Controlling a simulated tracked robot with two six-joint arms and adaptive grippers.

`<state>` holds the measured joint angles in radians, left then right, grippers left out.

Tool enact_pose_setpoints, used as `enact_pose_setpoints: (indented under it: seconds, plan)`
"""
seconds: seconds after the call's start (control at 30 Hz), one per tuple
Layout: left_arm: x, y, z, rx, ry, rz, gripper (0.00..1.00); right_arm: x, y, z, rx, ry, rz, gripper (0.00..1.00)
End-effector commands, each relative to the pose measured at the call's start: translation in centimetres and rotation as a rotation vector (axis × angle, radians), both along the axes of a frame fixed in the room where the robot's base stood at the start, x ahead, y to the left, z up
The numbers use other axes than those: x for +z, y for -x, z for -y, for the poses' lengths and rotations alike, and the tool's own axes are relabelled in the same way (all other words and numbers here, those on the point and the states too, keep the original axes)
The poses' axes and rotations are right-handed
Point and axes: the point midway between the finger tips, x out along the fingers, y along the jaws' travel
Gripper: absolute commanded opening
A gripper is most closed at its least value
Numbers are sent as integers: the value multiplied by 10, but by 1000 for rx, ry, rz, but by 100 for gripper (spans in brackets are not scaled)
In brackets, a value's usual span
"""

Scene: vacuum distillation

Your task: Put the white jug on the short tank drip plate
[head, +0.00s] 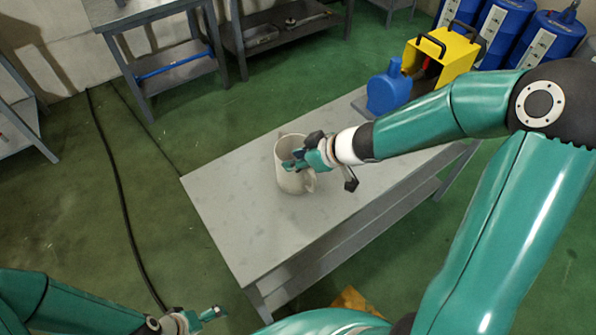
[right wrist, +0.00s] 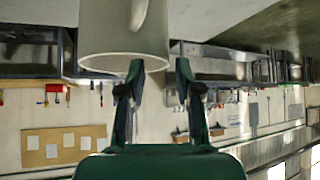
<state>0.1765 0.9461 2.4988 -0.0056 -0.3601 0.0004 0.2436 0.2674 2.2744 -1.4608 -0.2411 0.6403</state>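The white jug (head: 290,181) stands upright on the grey table, its open mouth up. My right gripper (head: 302,163) is at its rim on the right side, near the handle. In the right wrist view the jug (right wrist: 122,45) appears upside down, and the right gripper's fingers (right wrist: 157,72) are apart. One fingertip overlaps the jug's rim and the other is beside its edge; contact cannot be told. My left gripper (head: 200,318) is low at the bottom left, away from the table, its opening unclear. I cannot make out the short tank drip plate in either view.
The grey table (head: 240,215) has bare room around the jug. A blue container (head: 388,92) and a yellow box (head: 440,58) are at its far right end. Blue drums (head: 505,30) stand behind. A black cable (head: 122,200) lies on the green floor at left.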

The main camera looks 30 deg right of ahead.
Motion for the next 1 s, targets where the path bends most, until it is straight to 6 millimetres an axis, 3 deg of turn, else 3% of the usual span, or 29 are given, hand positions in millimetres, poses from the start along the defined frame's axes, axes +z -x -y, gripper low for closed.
enact_pose_setpoints:
  seconds: [0.03,0.2,0.5,0.53,0.73,1.0]
  plan:
    - [-12,0,0,0,0,0,100,-11,-3,-5,4,0,0,34]
    - [-28,0,0,0,0,-1,100,-27,-17,-16,3,0,0,34]
    - [-28,0,0,0,0,-1,100,-28,-22,-19,1,0,0,34]
    - [-28,0,0,0,0,-1,100,-29,-22,-19,1,0,0,32]
    - [-28,0,0,0,0,-1,100,-29,-22,-19,1,0,0,0]
    - [-28,0,0,0,0,0,100,-29,-22,-18,1,0,0,0]
